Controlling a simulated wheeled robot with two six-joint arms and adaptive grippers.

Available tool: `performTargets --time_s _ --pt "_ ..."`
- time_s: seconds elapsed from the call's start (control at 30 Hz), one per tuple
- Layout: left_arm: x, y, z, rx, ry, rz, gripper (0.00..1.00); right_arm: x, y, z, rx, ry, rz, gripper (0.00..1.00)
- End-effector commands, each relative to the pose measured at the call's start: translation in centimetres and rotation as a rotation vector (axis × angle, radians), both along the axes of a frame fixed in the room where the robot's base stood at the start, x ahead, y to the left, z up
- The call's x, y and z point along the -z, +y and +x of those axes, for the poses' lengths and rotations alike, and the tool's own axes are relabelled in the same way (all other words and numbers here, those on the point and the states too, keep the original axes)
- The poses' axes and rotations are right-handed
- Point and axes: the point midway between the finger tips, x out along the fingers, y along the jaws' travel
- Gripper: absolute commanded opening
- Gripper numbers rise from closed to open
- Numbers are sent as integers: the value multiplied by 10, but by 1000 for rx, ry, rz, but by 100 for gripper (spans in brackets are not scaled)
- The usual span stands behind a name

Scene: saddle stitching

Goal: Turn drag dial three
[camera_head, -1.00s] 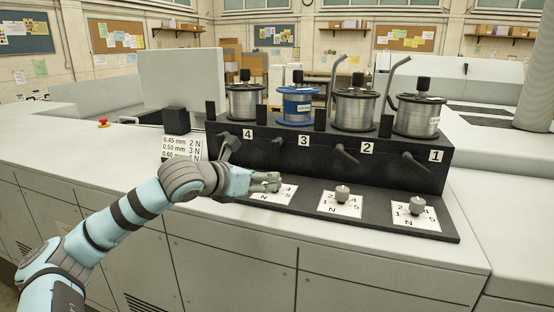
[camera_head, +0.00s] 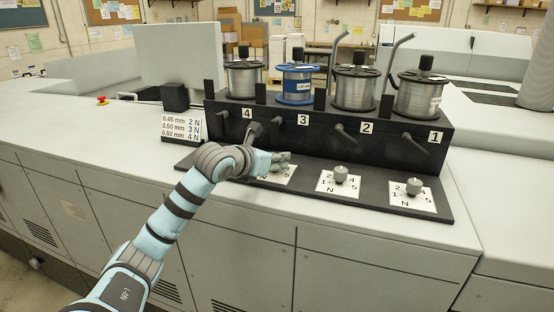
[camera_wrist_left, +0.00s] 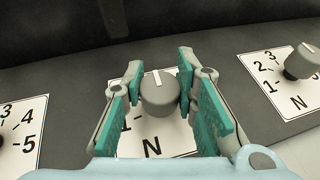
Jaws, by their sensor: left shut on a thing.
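Drag dial three is a grey knob (camera_wrist_left: 160,94) with a white pointer line on top, standing on a white number card (camera_head: 285,178) below the label 3 (camera_head: 303,120). In the left wrist view the pointer line points almost straight up, away from the N. My left gripper (camera_head: 281,160) is around this knob. Its teal finger pads (camera_wrist_left: 166,100) stand on either side, shut on the knob. In the head view the gripper hides most of the dial. My right gripper is not in view.
Two more dials stand to the right, below labels 2 (camera_head: 340,174) and 1 (camera_head: 414,187). Another card (camera_wrist_left: 22,133) lies left in the wrist view. Black levers (camera_head: 346,134) stick out of the black panel. Wire spools (camera_head: 297,84) stand above. A force chart (camera_head: 182,128) stands left.

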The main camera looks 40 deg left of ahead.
Motion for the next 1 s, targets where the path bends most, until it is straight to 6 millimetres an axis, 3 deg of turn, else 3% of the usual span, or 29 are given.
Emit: performTargets --time_s 0.47,0.73,1.0 --pt "0 2 0 79 -3 -3 0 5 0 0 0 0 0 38" --pt "-2 2 0 260 -6 -6 0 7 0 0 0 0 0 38" --pt "-5 1 0 503 -7 -13 0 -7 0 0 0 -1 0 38"
